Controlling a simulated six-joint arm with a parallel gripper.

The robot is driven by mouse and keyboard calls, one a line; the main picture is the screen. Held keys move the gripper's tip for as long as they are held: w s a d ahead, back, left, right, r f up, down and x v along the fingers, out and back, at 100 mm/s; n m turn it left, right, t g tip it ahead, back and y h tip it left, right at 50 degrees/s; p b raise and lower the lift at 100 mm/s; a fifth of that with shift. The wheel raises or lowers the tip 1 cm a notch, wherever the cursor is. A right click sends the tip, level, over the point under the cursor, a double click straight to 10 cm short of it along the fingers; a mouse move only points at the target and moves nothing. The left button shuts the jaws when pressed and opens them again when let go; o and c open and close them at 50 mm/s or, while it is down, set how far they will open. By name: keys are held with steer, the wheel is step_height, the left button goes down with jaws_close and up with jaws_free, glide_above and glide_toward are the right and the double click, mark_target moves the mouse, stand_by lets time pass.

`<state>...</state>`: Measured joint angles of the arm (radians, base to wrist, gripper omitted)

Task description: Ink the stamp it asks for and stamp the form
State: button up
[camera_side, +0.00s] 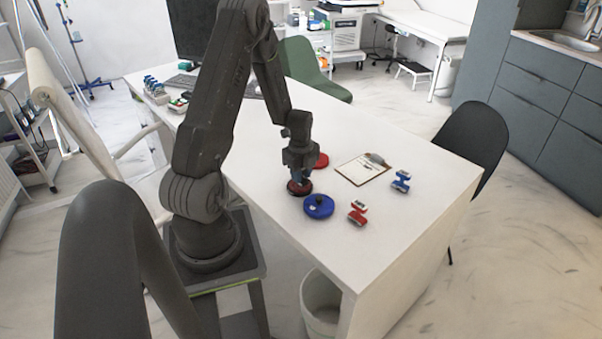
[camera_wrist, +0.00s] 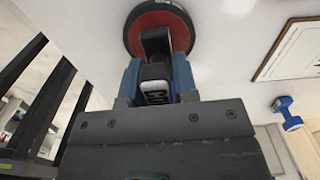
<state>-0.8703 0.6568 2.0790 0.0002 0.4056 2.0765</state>
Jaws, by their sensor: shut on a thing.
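My gripper (camera_side: 300,176) is shut on a dark stamp (camera_wrist: 155,72) with a white label, only partly readable. In the wrist view the blue fingers grip both its sides. The stamp's lower end is over a round red ink pad (camera_wrist: 158,22) with a dark rim; whether it touches the red surface I cannot tell. In the side view this pad (camera_side: 299,190) is right under my gripper. A clipboard (camera_side: 345,164) with a paper form (camera_side: 363,169) lies to the right. The wrist view shows the clipboard's edge (camera_wrist: 262,72).
A red stamp (camera_side: 357,213) and a blue stamp (camera_side: 401,182) lie to the right. The white table (camera_side: 400,222) is clear at its front.

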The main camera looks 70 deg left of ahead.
steer(key=shift+f, duration=0.6)
stand_by(1.2)
steer(key=shift+r, duration=0.15)
steer(key=shift+r, duration=3.45)
steer(key=w+a, duration=0.2)
steer(key=w, duration=0.7)
glide_toward(358, 172)
steer(key=shift+f, duration=2.5)
steer(key=shift+f, duration=0.55)
steer(key=shift+r, duration=0.1)
